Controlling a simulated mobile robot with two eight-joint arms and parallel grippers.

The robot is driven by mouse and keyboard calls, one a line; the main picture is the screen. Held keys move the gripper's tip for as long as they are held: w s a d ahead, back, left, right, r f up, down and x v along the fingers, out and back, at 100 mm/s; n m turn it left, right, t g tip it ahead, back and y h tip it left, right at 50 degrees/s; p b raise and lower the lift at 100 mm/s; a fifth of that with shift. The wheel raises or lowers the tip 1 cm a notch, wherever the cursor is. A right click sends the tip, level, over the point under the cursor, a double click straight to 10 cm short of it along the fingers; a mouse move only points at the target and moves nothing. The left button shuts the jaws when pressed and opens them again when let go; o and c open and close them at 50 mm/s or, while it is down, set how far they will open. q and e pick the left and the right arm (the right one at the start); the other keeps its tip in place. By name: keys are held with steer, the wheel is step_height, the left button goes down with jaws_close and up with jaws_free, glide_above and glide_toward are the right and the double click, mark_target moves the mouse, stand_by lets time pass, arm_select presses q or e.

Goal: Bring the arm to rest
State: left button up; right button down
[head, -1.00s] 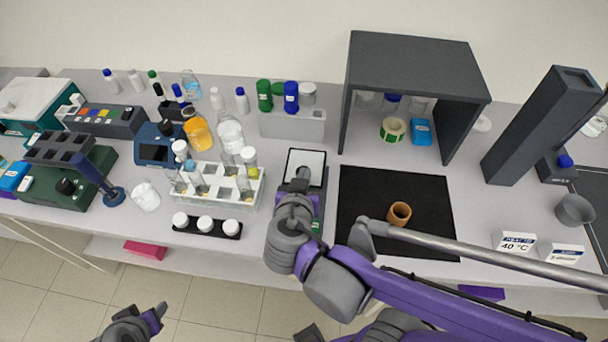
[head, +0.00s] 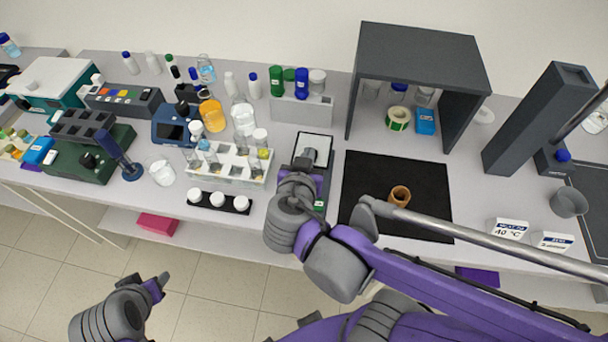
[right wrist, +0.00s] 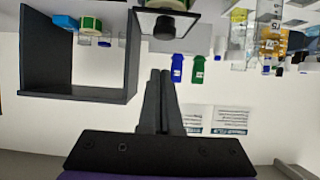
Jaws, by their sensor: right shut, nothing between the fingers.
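My right arm reaches in over the front of the bench in the head view. Its gripper (head: 306,160) is over a dark device with a pale square plate (head: 318,143); the wrist partly hides the fingers. In the right wrist view the two fingers of this gripper (right wrist: 160,74) lie side by side, shut, with nothing between them. My left gripper (head: 158,283) is low at the left, over the floor in front of the bench. It appears empty, but its finger opening is unclear.
A white tube rack (head: 228,178) and a black strip with white-capped jars (head: 219,203) stand left of the right gripper. A brown cup (head: 400,195) sits on a black mat (head: 372,172) near my right forearm. A dark open-fronted box (head: 422,57) stands behind.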

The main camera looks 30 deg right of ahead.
steer(key=f+v, duration=0.1)
steer(key=v, duration=0.5)
steer(key=shift+s, duration=0.3)
steer(key=shift+a, duration=0.1)
